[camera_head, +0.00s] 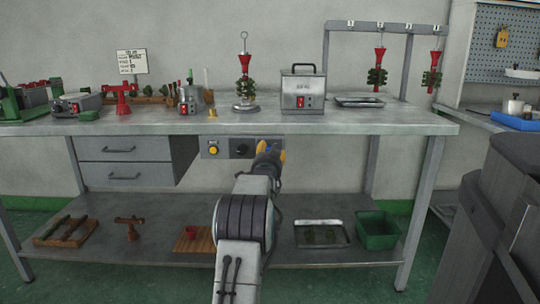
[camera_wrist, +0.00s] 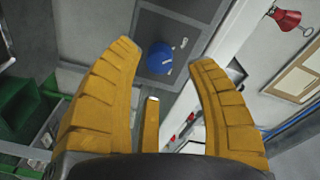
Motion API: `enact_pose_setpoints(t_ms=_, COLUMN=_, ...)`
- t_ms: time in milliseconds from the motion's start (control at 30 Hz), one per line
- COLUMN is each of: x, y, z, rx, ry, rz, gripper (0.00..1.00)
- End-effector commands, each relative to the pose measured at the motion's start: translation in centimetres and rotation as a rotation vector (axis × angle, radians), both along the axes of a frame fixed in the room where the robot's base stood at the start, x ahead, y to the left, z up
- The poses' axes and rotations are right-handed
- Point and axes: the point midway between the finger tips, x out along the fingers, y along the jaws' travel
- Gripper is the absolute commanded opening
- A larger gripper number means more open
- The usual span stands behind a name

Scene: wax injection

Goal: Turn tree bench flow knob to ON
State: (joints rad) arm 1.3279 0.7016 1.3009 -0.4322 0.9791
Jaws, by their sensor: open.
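A grey control panel (camera_head: 222,149) hangs under the front edge of the bench. It carries a yellow button (camera_head: 213,150) and a black knob (camera_head: 242,150). In the wrist view a round blue knob (camera_wrist: 160,60) with a white mark sits on a grey plate (camera_wrist: 178,22). I cannot read any ON label there. My gripper (camera_head: 269,149) is in front of the panel's right end and largely hides that end in the head view. In the wrist view my gripper (camera_wrist: 164,56) is open, with the blue knob seen between its yellow fingertips. Contact with the knob cannot be told.
The bench top (camera_head: 350,122) above holds red and green wax trees, a grey metal box (camera_head: 303,92) and a tray (camera_head: 359,101). Drawers (camera_head: 123,149) are to the left. The lower shelf holds a green bin (camera_head: 377,230) and a metal tray (camera_head: 322,234).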

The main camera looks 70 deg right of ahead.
Motion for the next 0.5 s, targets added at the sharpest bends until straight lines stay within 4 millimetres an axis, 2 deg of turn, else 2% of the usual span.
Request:
enact_pose_setpoints(t_ms=200, x=0.3, y=-1.3, z=-0.1, rx=-0.001, ry=0.000, rz=0.001, gripper=0.52)
enact_pose_setpoints(t_ms=500, x=0.5, y=-2.0, z=0.0, rx=0.000, ry=0.000, rz=0.000, gripper=0.52)
